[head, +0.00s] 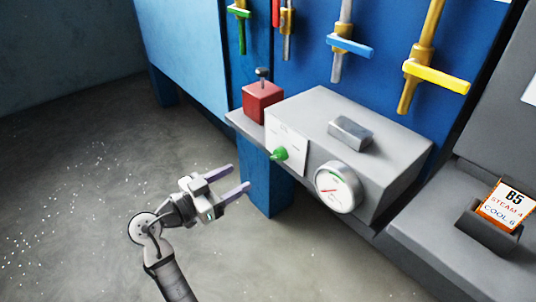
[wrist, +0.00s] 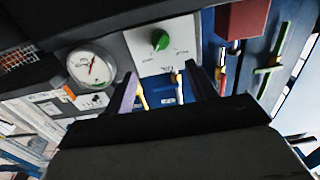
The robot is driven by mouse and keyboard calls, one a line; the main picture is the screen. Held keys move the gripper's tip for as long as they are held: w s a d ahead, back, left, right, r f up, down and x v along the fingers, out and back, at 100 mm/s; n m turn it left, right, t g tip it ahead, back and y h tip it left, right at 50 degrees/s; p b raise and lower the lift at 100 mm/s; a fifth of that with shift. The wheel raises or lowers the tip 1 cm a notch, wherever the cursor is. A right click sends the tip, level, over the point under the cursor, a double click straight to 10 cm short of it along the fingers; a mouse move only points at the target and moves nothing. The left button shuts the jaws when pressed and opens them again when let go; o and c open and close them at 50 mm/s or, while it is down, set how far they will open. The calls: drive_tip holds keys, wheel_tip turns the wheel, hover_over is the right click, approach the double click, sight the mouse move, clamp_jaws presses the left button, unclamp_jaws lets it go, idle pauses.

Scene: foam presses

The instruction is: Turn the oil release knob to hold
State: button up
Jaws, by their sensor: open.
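A green knob (head: 280,154) sits on a white plate (head: 289,138) on the front of a grey box; I take it to be the oil release knob. The plate's marks are too small to read. In the wrist view the green knob (wrist: 160,40) shows beyond my fingers, on its plate (wrist: 178,55). My gripper (head: 240,177) is open and empty, below and to the left of the knob in the head view, apart from it. Its two purple fingers also show in the wrist view (wrist: 163,85).
A round gauge (head: 337,187) juts from the grey box (head: 392,165), right of the knob. A red block (head: 262,102) stands to the left on the ledge. Coloured valve handles (head: 436,75) hang above. A B5 card (head: 505,205) stands right. Open floor lies left.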

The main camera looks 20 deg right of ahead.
sight(274, 157)
drive_tip(key=p+x, duration=0.3)
drive_tip(key=x, duration=0.8)
drive_tip(key=shift+d, duration=0.15)
drive_tip(key=shift+w+d, duration=0.3)
drive_tip(key=shift+d, duration=0.35)
drive_tip(key=shift+c, duration=0.3)
drive_tip(key=c, duration=0.9)
